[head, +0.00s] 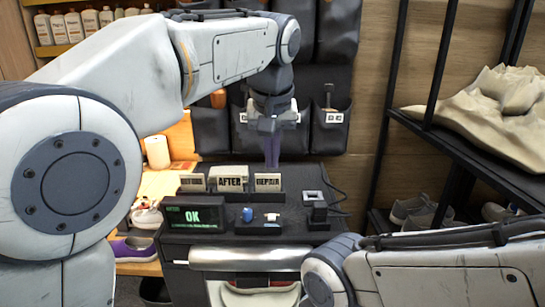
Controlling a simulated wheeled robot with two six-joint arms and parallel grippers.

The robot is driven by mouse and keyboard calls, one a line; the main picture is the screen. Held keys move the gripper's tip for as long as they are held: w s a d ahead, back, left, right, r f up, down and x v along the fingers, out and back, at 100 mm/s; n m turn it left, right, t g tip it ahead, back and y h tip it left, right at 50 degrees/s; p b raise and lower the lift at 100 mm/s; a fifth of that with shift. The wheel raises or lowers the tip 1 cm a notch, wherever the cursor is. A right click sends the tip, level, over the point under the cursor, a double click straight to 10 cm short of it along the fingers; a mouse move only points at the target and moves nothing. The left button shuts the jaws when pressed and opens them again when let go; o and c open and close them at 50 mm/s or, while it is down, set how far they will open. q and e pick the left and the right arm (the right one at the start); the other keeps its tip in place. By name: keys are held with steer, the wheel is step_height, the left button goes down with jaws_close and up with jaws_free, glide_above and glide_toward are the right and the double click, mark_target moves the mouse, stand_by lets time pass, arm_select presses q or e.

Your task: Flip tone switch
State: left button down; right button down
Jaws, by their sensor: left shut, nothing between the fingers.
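My left gripper (272,158) hangs with its fingers pointing down above the back of a black bench top (308,178). Its fingers are shut and hold nothing. The tips are just behind the small sign blocks and apart from the controls. A small black control box (258,229) at the front of the bench carries a blue knob (247,215) and a small white switch-like part (272,217). I cannot tell for sure which is the tone switch, or its position. A screen (195,216) beside them shows a green "OK". My right gripper is out of view; only part of that arm shows.
Sign blocks reading "AFTER" (229,180) and "REPAIR" (268,182) stand in front of the gripper. A black device (316,210) with a cable stands at the right. A metal roll or handle (250,257) spans the bench front. A dark rack (470,150) stands right.

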arm_select(q)
steer(key=s+t+b, duration=0.1)
steer(key=s+b, duration=0.1)
steer(key=b, duration=0.1)
steer(key=s+f+t+b, duration=0.1)
steer(key=s+t+b, duration=0.1)
steer(key=s+b, duration=0.1)
steer(key=shift+f, duration=0.15)
stand_by(0.3)
steer(key=p, duration=0.2)
glide_above(272, 215)
steer(key=s, duration=0.2)
step_height(272, 215, down, 8)
steer(key=shift+a, duration=0.1)
steer(key=shift+s+f+p, duration=0.2)
steer(key=shift+f+p, duration=0.2)
steer(key=shift+f, duration=0.85)
steer(key=shift+s+f, duration=0.1)
steer(key=shift+f, duration=0.7)
